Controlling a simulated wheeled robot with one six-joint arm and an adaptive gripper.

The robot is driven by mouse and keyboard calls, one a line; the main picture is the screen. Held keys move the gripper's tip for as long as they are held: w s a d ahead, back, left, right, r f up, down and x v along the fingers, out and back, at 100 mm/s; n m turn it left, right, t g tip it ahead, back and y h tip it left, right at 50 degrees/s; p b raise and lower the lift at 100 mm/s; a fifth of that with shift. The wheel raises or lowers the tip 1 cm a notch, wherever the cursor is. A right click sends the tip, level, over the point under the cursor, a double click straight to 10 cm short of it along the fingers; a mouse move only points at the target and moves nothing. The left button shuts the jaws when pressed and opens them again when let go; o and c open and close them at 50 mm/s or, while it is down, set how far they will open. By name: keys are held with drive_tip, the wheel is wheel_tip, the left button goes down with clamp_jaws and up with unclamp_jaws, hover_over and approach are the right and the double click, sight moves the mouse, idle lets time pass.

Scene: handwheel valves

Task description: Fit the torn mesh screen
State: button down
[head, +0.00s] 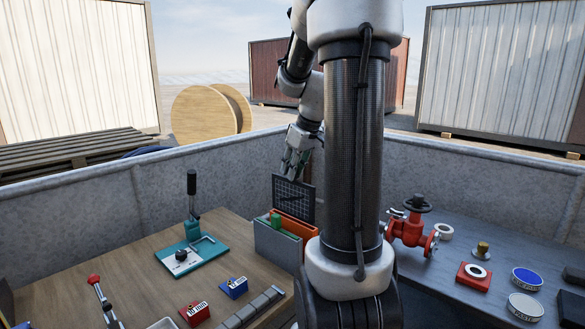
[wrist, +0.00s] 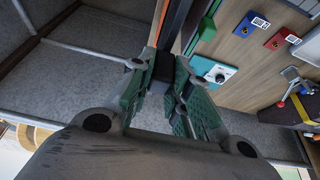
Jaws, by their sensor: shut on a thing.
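The mesh screen (head: 293,201) is a dark panel with a light grid and a slanting mark that may be the tear. It stands upright over a grey-sided bin (head: 272,244) with orange inner parts. My gripper (head: 297,162) is shut on the screen's top edge from above. In the wrist view my green-padded fingers (wrist: 163,68) close on a dark piece, with the screen seen nearly edge-on beyond. My arm column hides what lies right of the bin. I cannot tell whether the screen's lower edge touches the bin.
A teal lever press (head: 180,262), a red block (head: 195,313) and a blue block (head: 234,288) sit on the wooden table. A concrete wall runs behind.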

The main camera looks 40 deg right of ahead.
sight(305, 184)
drive_tip(key=shift+f, duration=0.1)
drive_tip(key=shift+f, duration=6.35)
drive_tip(key=c, duration=1.3)
unclamp_jaws()
drive_tip(key=shift+o, duration=0.2)
drive_tip(key=v, duration=1.2)
